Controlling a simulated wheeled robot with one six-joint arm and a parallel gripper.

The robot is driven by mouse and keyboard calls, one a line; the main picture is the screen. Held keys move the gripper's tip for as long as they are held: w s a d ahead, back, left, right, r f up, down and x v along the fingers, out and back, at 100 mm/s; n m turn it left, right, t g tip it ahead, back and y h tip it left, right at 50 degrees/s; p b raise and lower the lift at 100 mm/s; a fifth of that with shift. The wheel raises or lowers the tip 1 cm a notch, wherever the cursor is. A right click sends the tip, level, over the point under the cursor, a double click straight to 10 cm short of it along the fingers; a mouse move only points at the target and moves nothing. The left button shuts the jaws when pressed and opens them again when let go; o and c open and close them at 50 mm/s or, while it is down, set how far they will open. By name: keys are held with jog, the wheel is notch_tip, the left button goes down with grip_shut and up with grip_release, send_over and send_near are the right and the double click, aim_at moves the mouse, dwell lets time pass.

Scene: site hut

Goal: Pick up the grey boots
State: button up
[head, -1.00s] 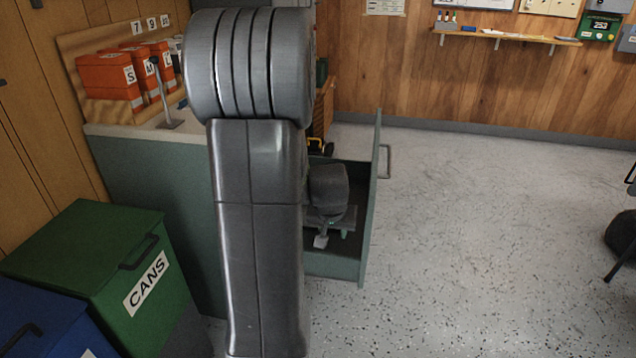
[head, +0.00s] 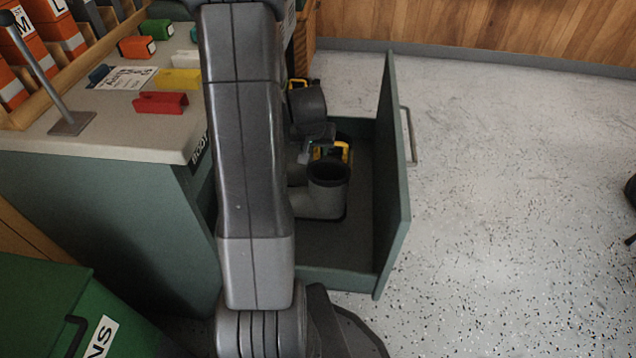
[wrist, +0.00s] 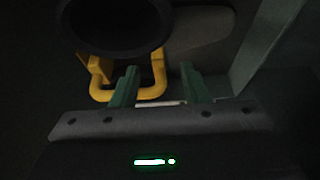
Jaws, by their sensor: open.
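The grey boots (head: 326,190) stand in the open drawer, partly hidden by my arm in the head view. One boot's round dark opening faces up, and its foot points left. A yellow loop (head: 338,150) shows right behind it. In the wrist view the boot's dark opening (wrist: 115,22) is at the top, and the yellow loop (wrist: 101,92) lies just below it. My gripper (wrist: 158,82) is open, its two green fingers on the near side of the loop. I cannot tell whether they touch it.
The drawer (head: 392,180) stands out from the green cabinet, its tall front panel to the right. The worktop (head: 110,125) holds red, yellow and green blocks. A green bin (head: 40,300) is at lower left.

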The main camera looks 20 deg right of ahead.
aim_at(316, 152)
jog(key=x, duration=0.2)
jog(key=b+x, duration=0.1)
jog(key=x, duration=0.2)
jog(key=shift+w+d+r, duration=0.1)
jog(key=shift+w+d, duration=0.05)
jog(key=shift+w, duration=0.1)
jog(key=shift+r, duration=0.1)
jog(key=shift+c, duration=0.2)
grip_shut()
dwell(0.6)
